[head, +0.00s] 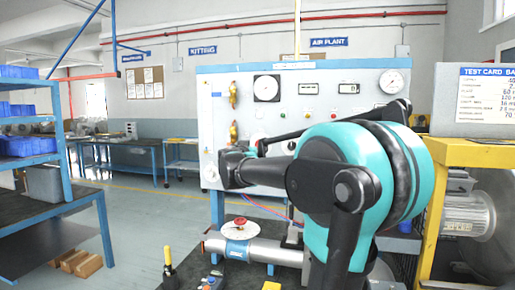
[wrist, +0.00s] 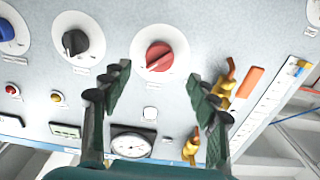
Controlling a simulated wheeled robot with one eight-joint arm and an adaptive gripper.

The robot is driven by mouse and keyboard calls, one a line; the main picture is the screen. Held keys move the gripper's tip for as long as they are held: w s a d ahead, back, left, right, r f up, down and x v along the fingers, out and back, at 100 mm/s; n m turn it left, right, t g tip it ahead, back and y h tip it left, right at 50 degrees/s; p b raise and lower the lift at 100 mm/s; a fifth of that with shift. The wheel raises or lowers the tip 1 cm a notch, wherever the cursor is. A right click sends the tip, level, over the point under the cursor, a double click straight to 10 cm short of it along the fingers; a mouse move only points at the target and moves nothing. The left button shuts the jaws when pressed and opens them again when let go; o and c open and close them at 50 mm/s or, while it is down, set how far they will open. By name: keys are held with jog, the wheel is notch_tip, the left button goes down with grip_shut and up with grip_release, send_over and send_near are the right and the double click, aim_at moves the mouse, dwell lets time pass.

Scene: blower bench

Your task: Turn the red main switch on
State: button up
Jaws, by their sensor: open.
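The red main switch (wrist: 159,56) is a round red knob on a white disc on the pale panel (wrist: 215,30). It shows in the upper middle of the wrist view. My gripper (wrist: 158,82) is open, with one dark finger to each side below the knob in the picture. The knob lies in line with the gap, and no touch is visible. In the head view my gripper (head: 226,168) is in front of the lower left of the panel (head: 330,90). I cannot make out the red switch there; my gripper and arm cover part of that area.
A black knob (wrist: 75,43) and a blue knob (wrist: 8,30) lie left of the switch. Yellow valve handles (wrist: 191,147) stand close to the right finger. A gauge (wrist: 131,142) is below. A pipe with a red handwheel (head: 240,222) stands before the panel.

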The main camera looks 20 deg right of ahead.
jog(key=v, duration=0.6)
jog(key=s+d+f+g, duration=0.2)
jog(key=s+f, duration=0.2)
jog(key=f, duration=0.4)
jog(key=s+d+f+g, duration=0.2)
jog(key=s+f, duration=0.1)
jog(key=f, duration=0.5)
jog(key=s+a+f+n+g+y, duration=0.1)
jog(key=s+f+y, duration=0.1)
jog(key=s+f, duration=0.3)
jog(key=s+a+f+n+g+y, duration=0.1)
jog(key=s+f, duration=0.4)
jog(key=f, duration=0.5)
jog(key=s+a+f+n+g+y, duration=0.2)
jog(key=s+f, duration=0.3)
jog(key=f, duration=0.3)
jog(key=shift+s+a+f+g+y, duration=0.25)
jog(key=shift+a+g+y, duration=0.2)
jog(key=shift+g+y, duration=0.3)
jog(key=s+a+f+n+g+y, duration=0.1)
jog(key=s+a+f+n+y, duration=0.2)
jog(key=s+a+f, duration=0.3)
jog(key=shift+s+a+f, duration=0.2)
jog(key=shift+s+f, duration=0.1)
jog(key=shift+s, duration=0.5)
jog(key=shift+y, duration=0.25)
jog(key=shift+c, duration=0.5)
